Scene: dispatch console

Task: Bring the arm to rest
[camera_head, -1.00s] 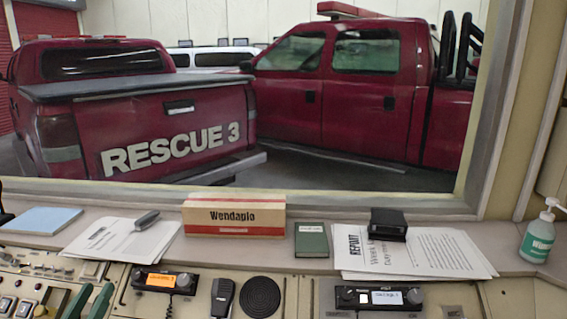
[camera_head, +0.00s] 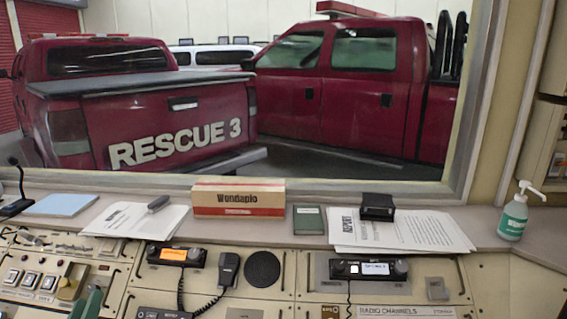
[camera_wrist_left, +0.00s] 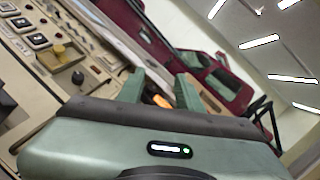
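My left gripper (camera_head: 86,304) shows only as green fingertips at the bottom left edge of the head view, in front of the console's left panel. In the left wrist view my left gripper (camera_wrist_left: 160,90) has its two green fingers apart with nothing between them. An orange-lit display shows in the gap, beyond the fingers. The wrist view is strongly tilted. My right gripper is in neither view.
The console holds an orange-lit radio (camera_head: 177,255), a hand microphone (camera_head: 228,270), a round speaker (camera_head: 262,269) and a second radio (camera_head: 368,269).

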